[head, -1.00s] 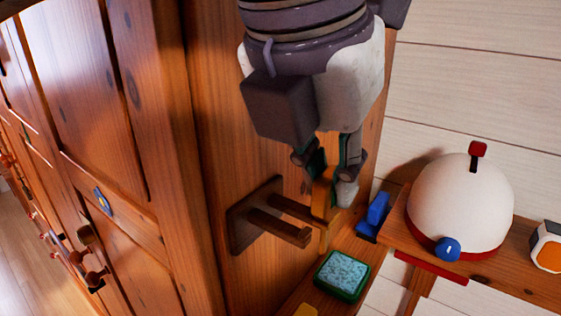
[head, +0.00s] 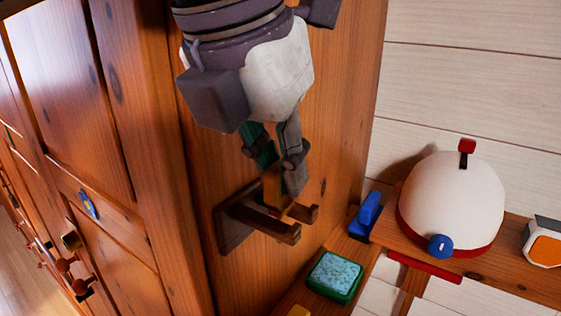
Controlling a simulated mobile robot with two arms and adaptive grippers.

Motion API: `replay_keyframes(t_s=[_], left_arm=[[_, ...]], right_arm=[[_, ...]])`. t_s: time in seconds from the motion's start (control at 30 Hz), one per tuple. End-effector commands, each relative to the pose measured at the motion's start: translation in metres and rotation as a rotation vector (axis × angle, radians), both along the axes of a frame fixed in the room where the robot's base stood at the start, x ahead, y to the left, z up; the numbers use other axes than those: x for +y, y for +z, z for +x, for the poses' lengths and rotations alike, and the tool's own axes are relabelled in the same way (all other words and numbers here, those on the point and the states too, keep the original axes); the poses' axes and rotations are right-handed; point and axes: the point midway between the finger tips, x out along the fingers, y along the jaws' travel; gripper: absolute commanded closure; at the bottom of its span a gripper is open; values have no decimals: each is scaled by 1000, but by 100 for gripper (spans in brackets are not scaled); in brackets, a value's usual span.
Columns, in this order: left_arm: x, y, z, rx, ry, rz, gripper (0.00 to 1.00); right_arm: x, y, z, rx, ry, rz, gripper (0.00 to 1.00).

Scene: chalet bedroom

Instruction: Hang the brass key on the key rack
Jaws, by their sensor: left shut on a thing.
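The key rack (head: 233,222) is a dark wooden plate with two pegs, fixed to the side of the wooden cabinet. My left gripper (head: 281,178) comes down from above and is shut on the brass key (head: 271,187). Only a small brass-coloured part of the key shows beside the fingers, right at the pegs. The rest is hidden by the fingers and the rack. I cannot tell whether the key is around a peg or only beside it. My right gripper is not in view.
A shelf (head: 481,268) on the white plank wall at right holds a white dome with a red rim and blue knob (head: 452,203). A blue object (head: 366,214) and a green-rimmed box (head: 335,277) sit near the rack. Cabinet doors fill the left.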

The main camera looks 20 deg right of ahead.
Motion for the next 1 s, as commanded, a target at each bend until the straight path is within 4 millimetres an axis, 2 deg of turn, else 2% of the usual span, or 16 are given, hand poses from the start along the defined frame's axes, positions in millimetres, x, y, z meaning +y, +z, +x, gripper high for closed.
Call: replay_keyframes(t_s=[0.13, 0.17, 0.33, 0.7, 0.87, 1.0], left_arm=[[0, 0, 0, 0, 0, 0, 100], [0, 0, 0, 0, 0, 0, 83], [0, 0, 0, 0, 0, 0, 55], [1, 5, -1, 0, 1, -1, 55], [8, 28, -6, -2, 2, -2, 55], [17, 57, -14, -2, 2, -4, 55]], right_arm=[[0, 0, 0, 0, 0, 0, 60], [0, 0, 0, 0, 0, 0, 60], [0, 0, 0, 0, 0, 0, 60], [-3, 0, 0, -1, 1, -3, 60], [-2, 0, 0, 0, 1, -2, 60], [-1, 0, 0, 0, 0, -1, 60]])
